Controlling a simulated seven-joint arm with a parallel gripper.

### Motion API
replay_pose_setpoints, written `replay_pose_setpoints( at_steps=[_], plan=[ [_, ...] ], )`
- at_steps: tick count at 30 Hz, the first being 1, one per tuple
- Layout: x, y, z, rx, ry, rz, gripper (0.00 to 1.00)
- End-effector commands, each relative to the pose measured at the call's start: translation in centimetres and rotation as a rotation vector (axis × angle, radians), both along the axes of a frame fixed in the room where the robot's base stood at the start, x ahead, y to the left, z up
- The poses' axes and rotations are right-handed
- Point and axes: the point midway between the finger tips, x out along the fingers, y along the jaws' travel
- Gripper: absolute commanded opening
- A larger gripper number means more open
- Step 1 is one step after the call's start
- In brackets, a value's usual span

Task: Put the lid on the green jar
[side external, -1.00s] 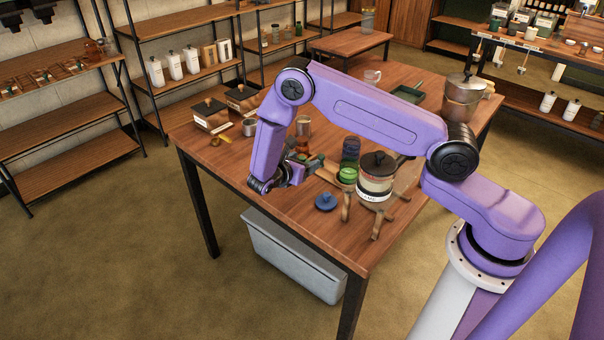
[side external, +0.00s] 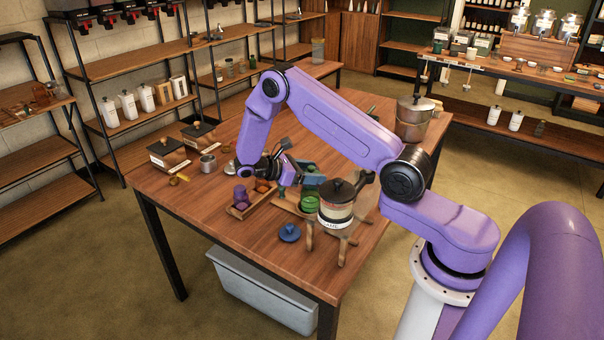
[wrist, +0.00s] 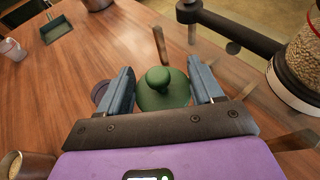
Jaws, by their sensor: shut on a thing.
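A dark green lid (wrist: 163,92) with a round knob sits between the two fingers of my gripper (wrist: 163,88) in the wrist view, and my gripper is shut on it. In the side view my gripper (side external: 300,178) is close above the green jar (side external: 310,202), which stands beside the coffee grinder. The lid hides what lies under it in the wrist view, so I cannot tell whether it touches the jar.
The grinder (side external: 336,205) on wooden legs stands just right of the jar. A blue lid (side external: 289,232) lies in front. A wooden tray (side external: 240,212) with a purple jar (side external: 241,195) is to the left. A metal pot (side external: 413,118) stands at the back right. The table's front left is clear.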

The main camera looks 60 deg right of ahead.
Motion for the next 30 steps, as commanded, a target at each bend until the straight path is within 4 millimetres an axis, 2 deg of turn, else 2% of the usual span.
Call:
replay_pose_setpoints(
  at_steps=[15, 30],
  plan=[
    [0.0, 0.0, -3.4, 0.0, 0.001, 0.004, 0.37],
    [0.0, 0.0, -3.8, 0.0, 0.0, 0.004, 0.37]
  ],
)
